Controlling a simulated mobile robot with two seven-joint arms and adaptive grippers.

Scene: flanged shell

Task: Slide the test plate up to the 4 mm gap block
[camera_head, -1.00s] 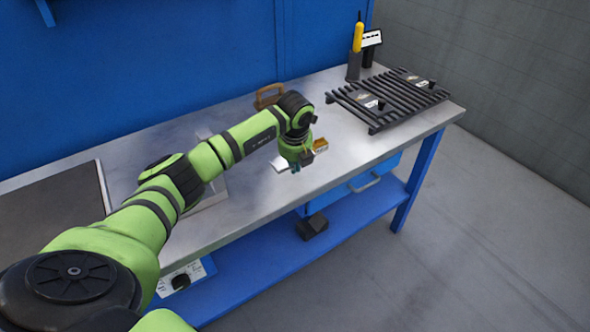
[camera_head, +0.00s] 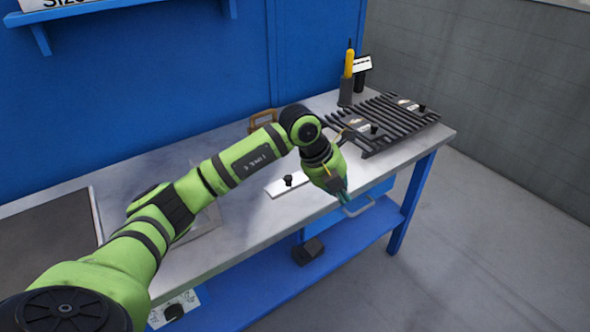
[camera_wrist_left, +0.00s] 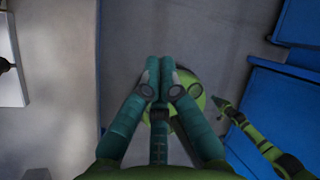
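A flat white plate with a black knob (camera_head: 288,182) lies on the steel bench near its front edge; it looks like the test plate. Part of a white plate (camera_wrist_left: 10,85) and a dark knob also show at the left edge of the left wrist view. My left gripper (camera_head: 344,197) is to the right of the plate, apart from it, pointing down around the bench's front edge. In the left wrist view its teal fingers (camera_wrist_left: 159,68) are together with nothing seen between them. I cannot make out the 4 mm gap block. My right gripper cannot be made out clearly.
A black slatted rack (camera_head: 385,125) with knobbed plates stands at the bench's right end. A yellow-handled tool in a holder (camera_head: 346,90) is behind it. A brown frame (camera_head: 262,121) stands at the back.

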